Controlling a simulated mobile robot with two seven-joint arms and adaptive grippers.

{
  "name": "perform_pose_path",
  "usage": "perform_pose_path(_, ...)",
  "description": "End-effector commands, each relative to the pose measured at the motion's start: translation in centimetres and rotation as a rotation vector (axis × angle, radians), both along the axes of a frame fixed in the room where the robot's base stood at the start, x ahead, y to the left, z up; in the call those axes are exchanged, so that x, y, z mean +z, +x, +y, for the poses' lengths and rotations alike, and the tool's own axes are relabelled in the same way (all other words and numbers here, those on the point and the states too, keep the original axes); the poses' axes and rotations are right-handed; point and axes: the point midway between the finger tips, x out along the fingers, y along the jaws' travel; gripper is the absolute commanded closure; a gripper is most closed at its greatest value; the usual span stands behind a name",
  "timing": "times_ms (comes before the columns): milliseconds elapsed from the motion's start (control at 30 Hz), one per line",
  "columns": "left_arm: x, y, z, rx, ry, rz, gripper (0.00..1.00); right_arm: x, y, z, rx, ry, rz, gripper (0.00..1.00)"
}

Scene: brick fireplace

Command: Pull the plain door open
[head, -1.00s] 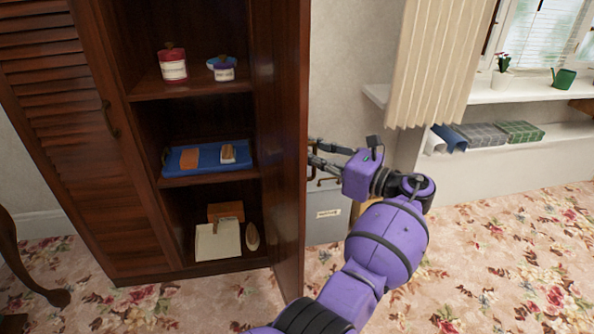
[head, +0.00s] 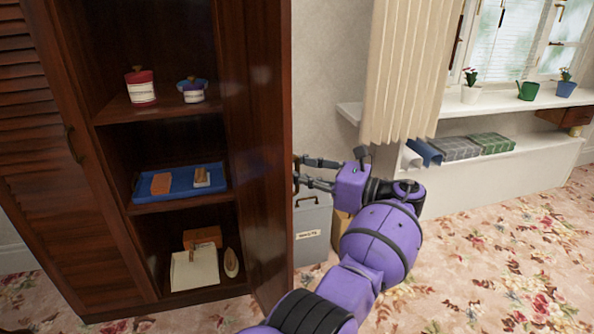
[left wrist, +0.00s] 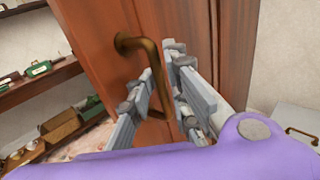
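The plain door (head: 258,150) is the smooth dark-wood right door of the cabinet. It stands open in the head view, its inner side showing beside the shelves. My left gripper (head: 305,172) is at its outer side. In the left wrist view the door (left wrist: 95,35) carries a brass handle (left wrist: 127,43). The fingers of my left gripper (left wrist: 160,75) lie on either side of the handle's bar and appear closed on it. The handle is hidden behind the door in the head view. My right gripper is not in view.
The louvered left door (head: 45,160) is shut. The open shelves hold a red-and-white jar (head: 141,88), a blue tray (head: 215,182) and other items. A grey box (head: 311,235) stands behind my left arm. A curtain (head: 408,70) hangs by the window. The floral carpet (head: 500,265) is clear at right.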

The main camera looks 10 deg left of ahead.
Motion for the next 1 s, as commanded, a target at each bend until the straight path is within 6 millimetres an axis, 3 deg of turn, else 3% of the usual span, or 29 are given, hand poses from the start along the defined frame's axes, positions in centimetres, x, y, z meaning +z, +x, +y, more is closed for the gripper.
perform_pose_path(333,0.5,0.1,-0.3,0.000,0.004,-0.008,0.83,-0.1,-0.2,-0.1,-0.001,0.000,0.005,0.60)
perform_pose_path(700,0.5,-1.3,-5.9,-0.002,0.004,-0.006,0.83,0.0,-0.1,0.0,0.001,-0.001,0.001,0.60)
perform_pose_path(1000,0.5,-1.8,-7.3,0.000,0.003,-0.007,0.83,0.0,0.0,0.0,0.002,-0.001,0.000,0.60)
